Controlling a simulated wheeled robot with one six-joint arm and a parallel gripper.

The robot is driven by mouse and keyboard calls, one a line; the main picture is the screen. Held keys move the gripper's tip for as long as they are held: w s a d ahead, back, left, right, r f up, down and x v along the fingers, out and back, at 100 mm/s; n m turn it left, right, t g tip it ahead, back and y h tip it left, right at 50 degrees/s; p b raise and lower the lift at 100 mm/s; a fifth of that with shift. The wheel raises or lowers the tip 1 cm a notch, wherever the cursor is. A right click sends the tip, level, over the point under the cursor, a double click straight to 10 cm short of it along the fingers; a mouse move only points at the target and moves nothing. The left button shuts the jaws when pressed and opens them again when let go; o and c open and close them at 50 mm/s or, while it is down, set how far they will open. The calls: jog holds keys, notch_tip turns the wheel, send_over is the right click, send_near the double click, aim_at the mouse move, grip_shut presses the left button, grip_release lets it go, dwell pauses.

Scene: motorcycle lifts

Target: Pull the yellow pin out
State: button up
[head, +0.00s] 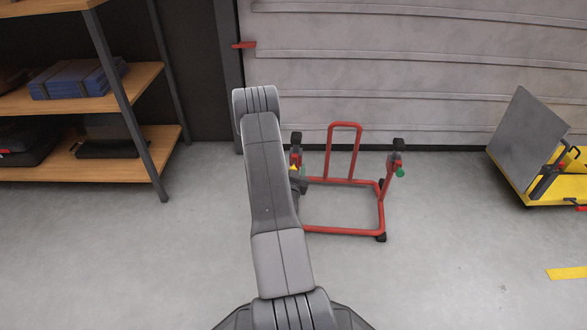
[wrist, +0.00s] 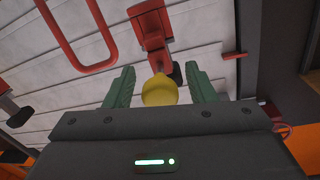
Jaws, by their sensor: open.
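The yellow pin (wrist: 159,91) shows its rounded yellow end in the wrist view, at the foot of a red upright of the stand (wrist: 153,25). My gripper (wrist: 160,70) is open, with one green finger on each side of the yellow end. Gaps show between the fingers and the pin, and nothing is gripped. In the head view a small bit of the yellow pin (head: 293,168) shows at the left upright of the red stand (head: 345,230). My arm hides most of that spot and most of the gripper there.
A shelf unit (head: 135,125) with boxes stands at the left. A yellow lift with a tilted grey plate (head: 535,130) stands at the right. A grey slatted shutter (head: 420,70) is behind the stand. The floor in front is clear.

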jog(key=shift+s, duration=0.1)
jog(key=s+a+p, duration=0.1)
jog(key=s+p, duration=0.2)
jog(key=s, duration=1)
jog(key=shift+s+a, duration=0.2)
jog(key=shift+s, duration=0.1)
jog(key=w+b, duration=0.1)
jog(key=w, duration=0.4)
jog(key=w+d+b, duration=0.1)
jog(key=w, duration=0.4)
jog(key=w+b, duration=0.1)
jog(key=w, duration=0.4)
jog(key=shift+d, duration=0.25)
